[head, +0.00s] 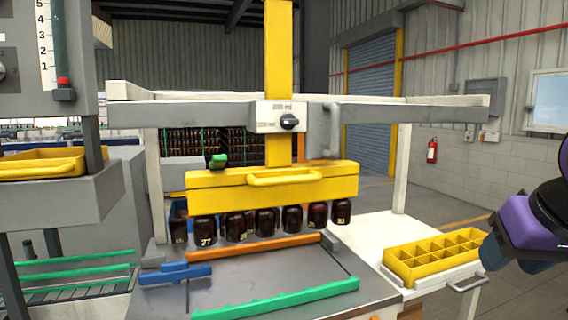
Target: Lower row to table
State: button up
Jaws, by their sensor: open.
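A row of several dark amber bottles (265,222) hangs upright under a yellow beam (218,189) with a yellow handle (284,176). Some bottles bear pale numbers. The beam hangs from a yellow vertical post (278,50) on a grey crossbar (400,112). A grey table (240,277) is below and in front. The bottle bottoms appear above its surface, though the gap is hard to judge. A selector box with a black knob (288,122) sits on the crossbar. A purple and black part of my arm shows at the right edge, away from the beam. No gripper fingers can be made out.
An orange bar (268,246), a green bar (276,300) and a blue clamp-like part (175,273) lie on the table. A divided yellow crate (433,257) stands on a white side surface at right. A yellow tray (42,163) sits at left. Bare tabletop lies between the bars.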

jog(key=w+a+r+m+t, duration=0.2)
jog(key=w+m+t, duration=0.1)
jog(key=w, duration=0.5)
jog(key=m+t+y, duration=0.2)
jog(key=m+y, duration=0.4)
jog(key=y, duration=0.5)
send_near(290, 181)
jog(key=x, duration=1.1)
jog(key=shift+c, duration=0.2)
grip_shut()
